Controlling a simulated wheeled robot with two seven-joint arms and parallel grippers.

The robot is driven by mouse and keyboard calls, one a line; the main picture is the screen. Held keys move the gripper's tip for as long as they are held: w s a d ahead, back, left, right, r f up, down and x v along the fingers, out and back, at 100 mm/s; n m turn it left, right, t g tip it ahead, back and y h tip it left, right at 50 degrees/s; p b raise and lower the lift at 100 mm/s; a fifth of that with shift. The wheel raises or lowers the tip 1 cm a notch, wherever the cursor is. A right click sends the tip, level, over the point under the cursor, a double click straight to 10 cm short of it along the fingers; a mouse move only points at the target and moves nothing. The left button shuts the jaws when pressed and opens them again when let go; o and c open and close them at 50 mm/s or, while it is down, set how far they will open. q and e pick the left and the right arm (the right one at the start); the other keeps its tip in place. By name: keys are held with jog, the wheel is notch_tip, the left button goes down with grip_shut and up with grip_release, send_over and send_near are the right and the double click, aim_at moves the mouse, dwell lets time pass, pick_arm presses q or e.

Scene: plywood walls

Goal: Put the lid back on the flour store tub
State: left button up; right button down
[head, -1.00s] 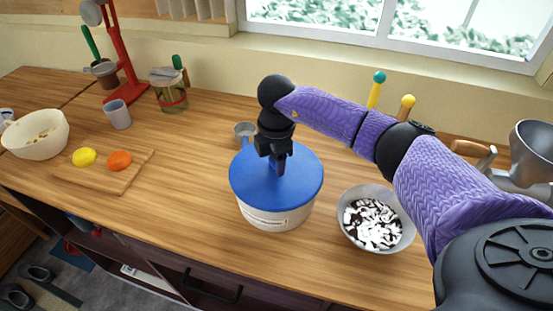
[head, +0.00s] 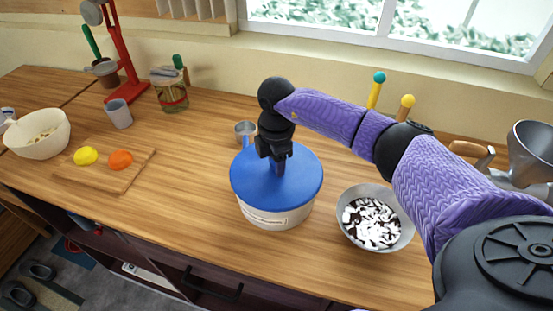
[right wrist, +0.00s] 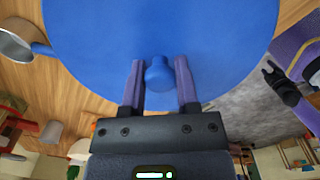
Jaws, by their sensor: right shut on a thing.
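The flour store tub (head: 278,217) is a round cream tub with a label on its front, standing on the wooden counter. Its round blue lid (head: 303,185) lies level over the tub's top, covering the opening. I cannot tell whether it is fully seated. My right gripper (head: 278,165) comes down from above onto the lid's middle. In the right wrist view, its fingers (right wrist: 159,85) are on both sides of the lid's blue knob (right wrist: 159,74), shut on it. My left gripper (right wrist: 276,78) seems to show at the right of that view, away from the tub; its jaws are unclear.
A metal cup (head: 245,130) with a blue handle stands close behind the tub. A grey bowl (head: 346,220) of dark and white pieces stands to the right. A board (head: 100,182) with yellow and orange items lies left. The counter between board and tub is clear.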

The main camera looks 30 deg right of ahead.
pick_arm(q)
jog(key=shift+d, duration=0.2)
pick_arm(e)
jog(key=c, duration=0.5)
grip_release()
jog(key=o, duration=0.5)
jog(key=shift+r, duration=0.2)
notch_tip(320, 180, up, 2)
jog(key=shift+r+p, duration=0.1)
jog(key=shift+p, duration=1.1)
notch_tip(320, 180, up, 5)
jog(key=p, duration=0.4)
jog(key=shift+f, duration=0.2)
pick_arm(q)
notch_tip(320, 180, up, 7)
jog(key=shift+w+d, duration=0.3)
jog(key=shift+d, duration=0.1)
pick_arm(e)
jog(key=shift+f, duration=0.1)
